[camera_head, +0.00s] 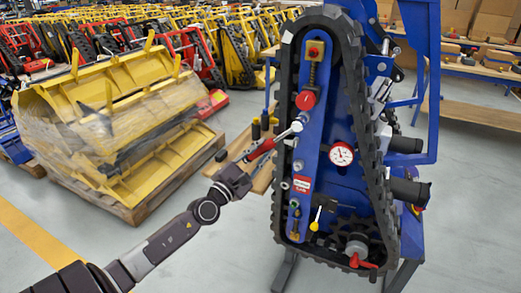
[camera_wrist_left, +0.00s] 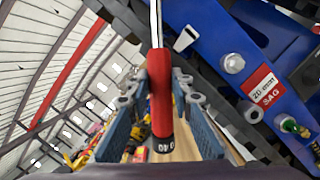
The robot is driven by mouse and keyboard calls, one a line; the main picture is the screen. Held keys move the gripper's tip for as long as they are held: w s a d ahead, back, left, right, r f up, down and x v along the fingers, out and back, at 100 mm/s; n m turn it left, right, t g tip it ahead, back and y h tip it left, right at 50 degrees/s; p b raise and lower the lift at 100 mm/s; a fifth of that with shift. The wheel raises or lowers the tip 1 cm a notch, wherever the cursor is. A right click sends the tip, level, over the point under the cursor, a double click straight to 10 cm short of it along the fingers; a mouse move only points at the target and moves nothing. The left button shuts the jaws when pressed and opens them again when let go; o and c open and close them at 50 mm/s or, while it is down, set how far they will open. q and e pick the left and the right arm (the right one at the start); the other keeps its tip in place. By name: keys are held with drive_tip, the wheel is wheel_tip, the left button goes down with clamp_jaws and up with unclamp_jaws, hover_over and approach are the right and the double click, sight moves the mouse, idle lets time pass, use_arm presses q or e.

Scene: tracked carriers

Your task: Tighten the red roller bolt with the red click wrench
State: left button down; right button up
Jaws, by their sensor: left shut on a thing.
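In the head view my left gripper (camera_head: 240,174) is shut on the red click wrench (camera_head: 262,148), holding it by its handle. The wrench slants up to the right, its silver head (camera_head: 297,126) at the left part of the blue track frame (camera_head: 311,150); I cannot tell whether it touches a bolt. A red round part (camera_head: 306,100) sits just above the head; whether it is the roller bolt is unclear. In the left wrist view the red handle (camera_wrist_left: 160,95) stands between the finger pads; its steel shaft runs out of the top. My right gripper is not in view.
The black rubber track (camera_head: 283,60) loops around the frame close to the wrench. A white-faced gauge (camera_head: 341,154) and a red SAG label (camera_head: 301,184) are on the carrier. Yellow buckets (camera_head: 120,110) lie on a pallet at left. Grey floor is open at lower left.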

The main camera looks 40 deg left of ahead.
use_arm(q)
drive_tip(key=w+d+f+n+y+b, duration=0.2)
drive_tip(key=d+f+n+y, duration=0.2)
drive_tip(key=d+n, duration=0.5)
drive_tip(key=shift+w+d+n+b, duration=0.15)
drive_tip(key=shift+d+n+b, duration=0.2)
drive_tip(key=shift+n, duration=0.85)
idle(1.1)
drive_tip(key=shift+a, duration=0.15)
drive_tip(key=shift+s+a+m+t+h, duration=0.2)
drive_tip(key=shift+a+m+t+h, duration=0.1)
drive_tip(key=shift+a+m, duration=0.45)
drive_tip(key=shift+d, duration=0.1)
drive_tip(key=shift+s+a+r+m, duration=0.15)
drive_tip(key=shift+a+m, duration=0.5)
drive_tip(key=shift+m, duration=0.1)
